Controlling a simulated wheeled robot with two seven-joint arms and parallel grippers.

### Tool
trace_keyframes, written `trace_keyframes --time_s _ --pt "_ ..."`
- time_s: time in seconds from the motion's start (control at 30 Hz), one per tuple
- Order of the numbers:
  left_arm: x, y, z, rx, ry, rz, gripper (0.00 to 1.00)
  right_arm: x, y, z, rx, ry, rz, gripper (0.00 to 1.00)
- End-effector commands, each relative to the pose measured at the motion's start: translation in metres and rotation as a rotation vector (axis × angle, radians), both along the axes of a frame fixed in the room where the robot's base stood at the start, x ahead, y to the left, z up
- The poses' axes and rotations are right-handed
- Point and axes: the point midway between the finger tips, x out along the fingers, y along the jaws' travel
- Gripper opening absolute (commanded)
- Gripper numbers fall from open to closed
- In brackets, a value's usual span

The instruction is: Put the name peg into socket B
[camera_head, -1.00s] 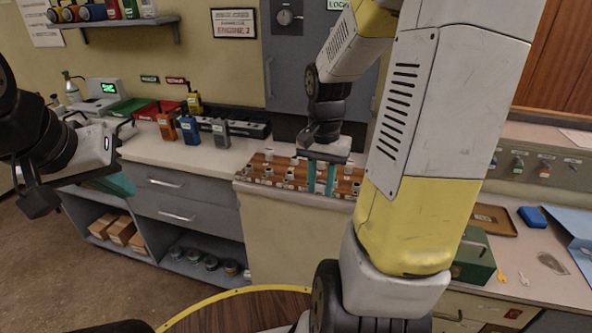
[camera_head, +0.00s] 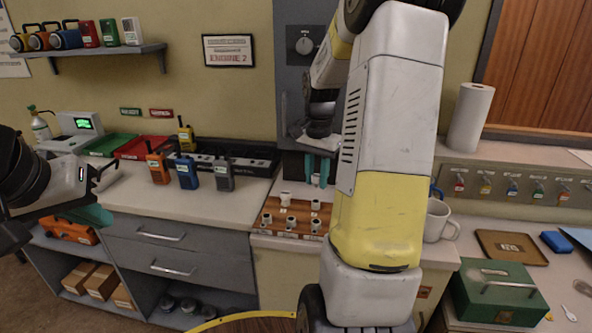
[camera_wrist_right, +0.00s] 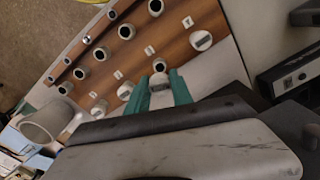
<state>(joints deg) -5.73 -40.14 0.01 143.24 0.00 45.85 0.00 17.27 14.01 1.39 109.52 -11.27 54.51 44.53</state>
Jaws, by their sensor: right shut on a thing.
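My right gripper (camera_head: 317,170) points down, with its teal fingers shut on a small pale peg (camera_head: 316,180). The held peg also shows between the fingertips in the right wrist view (camera_wrist_right: 159,81). It is above the back edge of the brown wooden board (camera_head: 277,226) and looks clear of it. The board carries several pale round sockets or pegs and small white tags, also seen in the wrist view (camera_wrist_right: 172,49). The tag letters are too small to read, so I cannot tell which socket is B. My left gripper (camera_head: 88,215) is at the left edge, partly cut off; its opening is unclear.
Several radios (camera_head: 187,172) stand left of the board near a black charger rack (camera_head: 250,160). A white mug (camera_head: 437,221), paper roll (camera_head: 470,118) and green box (camera_head: 495,292) are to the right. My right arm hides the board's right part.

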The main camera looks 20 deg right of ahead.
Motion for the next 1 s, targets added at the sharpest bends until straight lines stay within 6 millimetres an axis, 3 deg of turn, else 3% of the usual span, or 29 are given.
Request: trace_keyframes --time_s 0.5,1.0 --pt "0.000 0.000 0.000 0.000 0.000 0.000 0.00 0.000 0.000 -0.037 0.000 0.000 0.000 0.00" --pt "0.000 0.000 0.000 0.000 0.000 0.000 0.00 0.000 0.000 -0.042 0.000 -0.001 0.001 0.00"
